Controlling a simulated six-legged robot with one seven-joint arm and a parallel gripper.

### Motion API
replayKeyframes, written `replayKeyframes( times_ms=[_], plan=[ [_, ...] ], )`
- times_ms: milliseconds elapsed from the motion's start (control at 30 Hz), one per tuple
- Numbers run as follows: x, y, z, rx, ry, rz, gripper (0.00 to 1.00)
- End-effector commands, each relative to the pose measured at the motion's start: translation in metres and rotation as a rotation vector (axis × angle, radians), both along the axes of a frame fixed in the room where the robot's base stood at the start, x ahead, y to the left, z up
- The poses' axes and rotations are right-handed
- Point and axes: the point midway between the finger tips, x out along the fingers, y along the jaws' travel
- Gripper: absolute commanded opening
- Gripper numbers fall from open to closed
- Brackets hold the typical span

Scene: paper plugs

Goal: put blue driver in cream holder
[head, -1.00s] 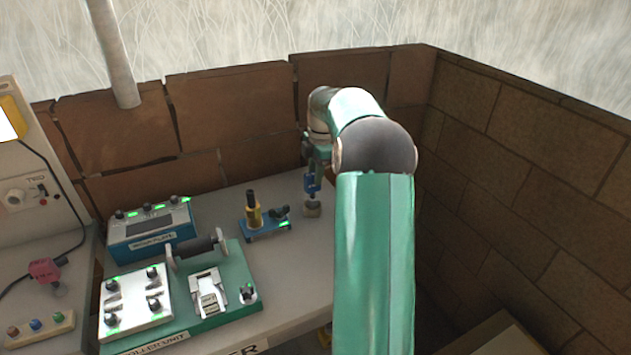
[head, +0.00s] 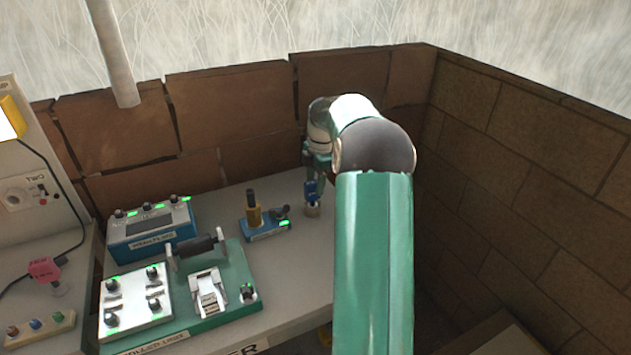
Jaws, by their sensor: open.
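The blue driver (head: 311,188) stands upright at the back right of the grey bench. Its lower end is at the small cream holder (head: 313,209), and it looks to be standing in it, though the join is too small to see clearly. My gripper (head: 314,175) points down at the top of the driver, with its fingers open. My arm hides the area just to the right, and the fingertips are partly blurred against the driver.
A blue stand with a dark-and-yellow tool (head: 254,210) is left of the holder. A blue meter box (head: 150,230) and a green board (head: 240,290) with switches and a roller fill the bench's left. Brown walls (head: 235,105) close the back and right.

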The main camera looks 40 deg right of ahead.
Motion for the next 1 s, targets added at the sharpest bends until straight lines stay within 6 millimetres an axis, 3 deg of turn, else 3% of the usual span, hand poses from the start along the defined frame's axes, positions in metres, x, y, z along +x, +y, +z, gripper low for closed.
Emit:
replayKeyframes(
  times_ms=[167, 600, 867, 1000],
  plan=[
    [0.000, -0.003, 0.021, -0.003, -0.003, 0.000, 0.47],
    [-0.003, -0.012, 0.107, -0.001, -0.003, 0.000, 0.47],
    [-0.003, -0.013, 0.121, 0.000, -0.001, 0.000, 0.47],
    [-0.001, 0.002, 0.129, -0.013, -0.002, -0.022, 0.47]
  ],
)
